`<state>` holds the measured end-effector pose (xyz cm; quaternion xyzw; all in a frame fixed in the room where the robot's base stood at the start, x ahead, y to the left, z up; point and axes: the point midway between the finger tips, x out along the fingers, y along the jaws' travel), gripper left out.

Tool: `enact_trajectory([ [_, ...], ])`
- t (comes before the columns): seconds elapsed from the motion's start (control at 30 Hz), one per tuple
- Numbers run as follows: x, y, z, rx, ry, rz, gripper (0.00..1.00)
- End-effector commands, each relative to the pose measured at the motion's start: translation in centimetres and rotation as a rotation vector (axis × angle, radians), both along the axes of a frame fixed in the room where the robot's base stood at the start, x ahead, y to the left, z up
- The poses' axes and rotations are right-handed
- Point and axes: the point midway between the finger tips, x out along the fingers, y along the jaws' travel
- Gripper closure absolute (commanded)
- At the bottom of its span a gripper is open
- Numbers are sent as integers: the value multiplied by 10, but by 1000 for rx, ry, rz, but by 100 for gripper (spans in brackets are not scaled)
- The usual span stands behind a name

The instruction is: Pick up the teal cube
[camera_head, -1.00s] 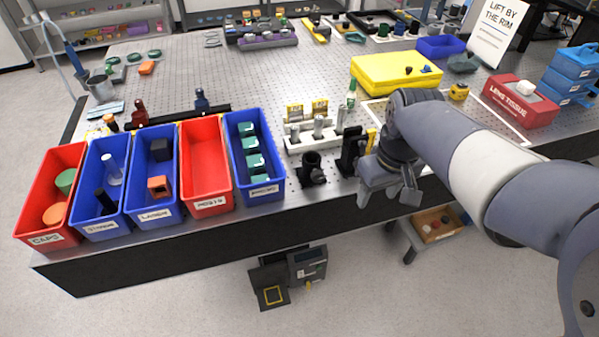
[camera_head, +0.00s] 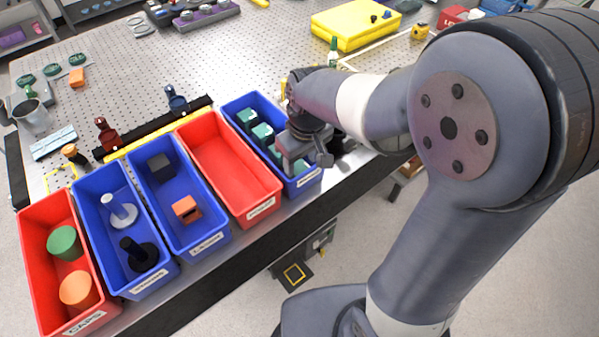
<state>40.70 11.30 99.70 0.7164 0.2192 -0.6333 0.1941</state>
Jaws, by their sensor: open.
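Several teal cubes stand in a row in the rightmost blue bin (camera_head: 228,109). The far cube (camera_head: 247,118) and the one in front of it (camera_head: 262,132) show clearly. The nearer ones are partly hidden behind my gripper (camera_head: 306,158). My gripper is open and points down over the near right part of this bin. I cannot tell how high its fingers are above the cubes, or whether they touch one.
Left of that bin stand an empty red bin (camera_head: 225,165), two blue bins with parts and a red caps bin (camera_head: 35,245). A dark rail with small red and blue mounts (camera_head: 176,100) lies behind them. A yellow case (camera_head: 355,22) lies farther back.

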Motion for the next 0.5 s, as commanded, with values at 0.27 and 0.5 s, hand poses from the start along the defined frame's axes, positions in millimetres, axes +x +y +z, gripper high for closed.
enact_trajectory([
  [0.27,0,4,-38,-1,5,0,49],
  [0.5,2,4,-44,-1,1,0,49],
])
